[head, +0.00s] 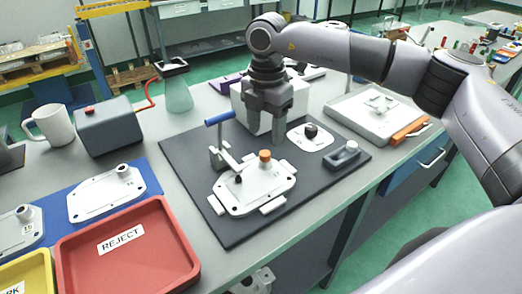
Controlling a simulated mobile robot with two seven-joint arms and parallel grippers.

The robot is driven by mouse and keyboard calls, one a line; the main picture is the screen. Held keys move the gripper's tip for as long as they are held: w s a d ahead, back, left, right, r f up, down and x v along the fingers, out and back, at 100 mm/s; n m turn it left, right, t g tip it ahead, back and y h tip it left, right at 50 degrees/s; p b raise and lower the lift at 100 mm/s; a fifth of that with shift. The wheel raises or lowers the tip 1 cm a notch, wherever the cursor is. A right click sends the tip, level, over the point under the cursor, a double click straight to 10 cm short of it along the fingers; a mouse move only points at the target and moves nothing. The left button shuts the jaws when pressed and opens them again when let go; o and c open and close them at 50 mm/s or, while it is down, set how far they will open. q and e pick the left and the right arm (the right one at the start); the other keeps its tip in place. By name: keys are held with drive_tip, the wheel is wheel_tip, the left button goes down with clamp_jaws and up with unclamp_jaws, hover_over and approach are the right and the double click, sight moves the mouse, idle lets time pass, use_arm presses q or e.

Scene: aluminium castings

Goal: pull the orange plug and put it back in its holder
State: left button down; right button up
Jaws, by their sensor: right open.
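The orange plug (265,155) stands upright in a boss of the light aluminium casting (255,187), which lies on the dark fixture board (235,232). A toggle clamp with a blue handle (219,118) stands at the casting's left side. A small dark grey block (342,159) with a pale round piece on it sits on the board to the right; I cannot tell whether it is the plug's holder. My right gripper (269,136) points down, open and apparently empty, above and behind the plug. My left gripper is out of view.
A white plate with a black knob (310,132) and a white box (241,108) are near my right gripper. A red REJECT tray (125,257), a blue mat with castings (77,213), a mug (51,124) and a grey box (107,127) are at left. A pale tray (368,121) is at right.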

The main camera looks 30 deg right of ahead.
sight(265, 153)
wheel_tip(265, 153, down, 6)
drive_tip(key=shift+r+p, duration=0.15)
drive_tip(key=shift+p, duration=0.25)
clamp_jaws()
